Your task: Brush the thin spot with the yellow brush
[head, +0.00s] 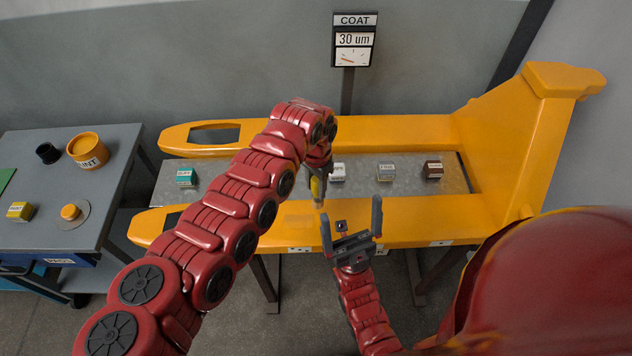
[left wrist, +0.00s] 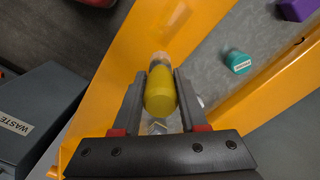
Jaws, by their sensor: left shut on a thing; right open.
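The yellow brush (head: 316,188) is held in my left gripper (head: 318,172), bristle end down, over the near arm of the yellow fork frame (head: 410,213). A faint paler patch (head: 296,211) shows on the frame near the brush tip. The coat gauge (head: 355,42) reads 30 um. My right gripper (head: 352,235) is open and empty at the frame's near edge.
A side table (head: 50,230) at the left holds a paint pot (head: 87,151), a black cup (head: 48,153) and a yellow block (head: 20,211). My left arm covers part of the frame.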

